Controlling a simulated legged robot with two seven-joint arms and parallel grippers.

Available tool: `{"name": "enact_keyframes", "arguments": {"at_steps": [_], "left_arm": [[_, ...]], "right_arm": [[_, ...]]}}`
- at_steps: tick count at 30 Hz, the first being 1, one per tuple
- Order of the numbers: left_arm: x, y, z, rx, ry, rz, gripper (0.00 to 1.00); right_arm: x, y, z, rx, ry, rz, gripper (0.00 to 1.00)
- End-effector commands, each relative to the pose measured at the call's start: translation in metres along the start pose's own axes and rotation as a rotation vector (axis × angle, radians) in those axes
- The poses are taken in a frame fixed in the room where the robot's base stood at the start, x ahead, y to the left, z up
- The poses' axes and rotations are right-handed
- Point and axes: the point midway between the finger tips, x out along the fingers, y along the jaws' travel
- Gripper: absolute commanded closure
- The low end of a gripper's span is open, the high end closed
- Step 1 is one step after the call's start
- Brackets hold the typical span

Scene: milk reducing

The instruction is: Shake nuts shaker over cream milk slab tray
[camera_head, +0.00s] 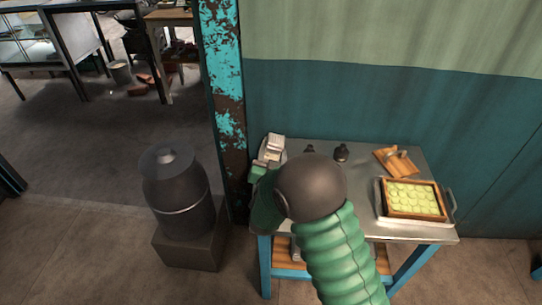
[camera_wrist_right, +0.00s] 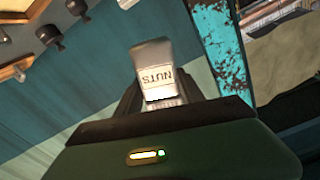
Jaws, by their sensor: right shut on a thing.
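The nuts shaker (camera_wrist_right: 158,75) is a pale box labelled NUTS. In the right wrist view it sits between the fingers of my right gripper (camera_wrist_right: 170,108), which is shut on it. In the head view the shaker (camera_head: 275,142) shows above the left end of the table, with my gripper (camera_head: 264,163) partly hidden behind my dark wrist and green arm. The cream milk slab tray (camera_head: 412,199) stands at the table's right end, a wooden frame with pale yellow-green pieces on a metal tray. The shaker is well to its left. My left gripper is not in view.
The metal-topped table (camera_head: 375,165) stands against a green wall. A wooden board with a handle (camera_head: 396,161) lies behind the tray. Two small dark objects, one of them a dark knob-like piece (camera_head: 341,152), stand near the back edge. A turquoise post (camera_head: 222,80) rises at the table's left.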

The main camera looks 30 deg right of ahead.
Motion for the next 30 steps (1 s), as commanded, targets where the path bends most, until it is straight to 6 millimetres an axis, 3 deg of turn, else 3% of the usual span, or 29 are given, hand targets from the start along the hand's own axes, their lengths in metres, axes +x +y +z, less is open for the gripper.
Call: {"name": "enact_keyframes", "arguments": {"at_steps": [1, 11, 30], "left_arm": [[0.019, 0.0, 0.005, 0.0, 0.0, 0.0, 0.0], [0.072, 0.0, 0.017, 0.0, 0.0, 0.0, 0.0], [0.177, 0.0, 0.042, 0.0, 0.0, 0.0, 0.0]], "right_arm": [[0.0, 0.009, 0.012, 0.082, 0.002, 0.003, 1.0], [0.0, 0.05, 0.033, 0.775, 0.004, 0.002, 1.0], [0.0, 0.067, 0.091, 1.299, 0.002, -0.003, 1.0]]}}
